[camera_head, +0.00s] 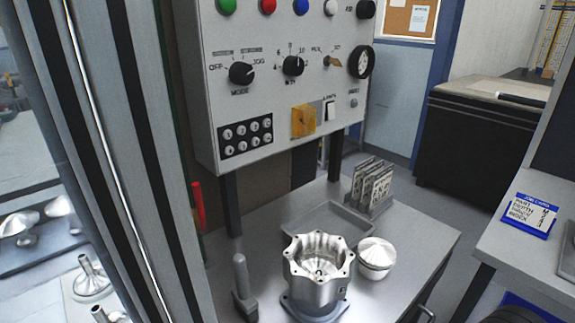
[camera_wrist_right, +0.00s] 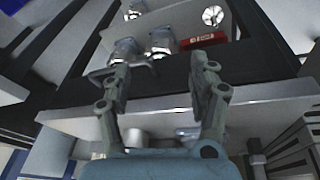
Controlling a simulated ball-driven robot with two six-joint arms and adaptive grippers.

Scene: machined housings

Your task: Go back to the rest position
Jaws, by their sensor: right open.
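My right gripper (camera_wrist_right: 162,75) shows in the right wrist view. Its two fingers stand wide apart with nothing between them, so it is open and empty. Metal parts (camera_wrist_right: 125,52) lie beyond the fingertips, and I cannot tell whether they are near. My left gripper is not in view. In the head view a machined metal housing (camera_head: 320,262) stands upright with its open, flanged end up on a grey base (camera_head: 315,308). A domed metal part (camera_head: 376,257) sits to its right on the grey table (camera_head: 425,240). No gripper shows clearly near them.
A control panel (camera_head: 285,85) with knobs and buttons stands behind the table. A shallow tray (camera_head: 318,222) and a rack of plates (camera_head: 370,187) are at the back. A grey upright tool (camera_head: 243,285) is left of the housing. A blue job card (camera_head: 530,215) lies right.

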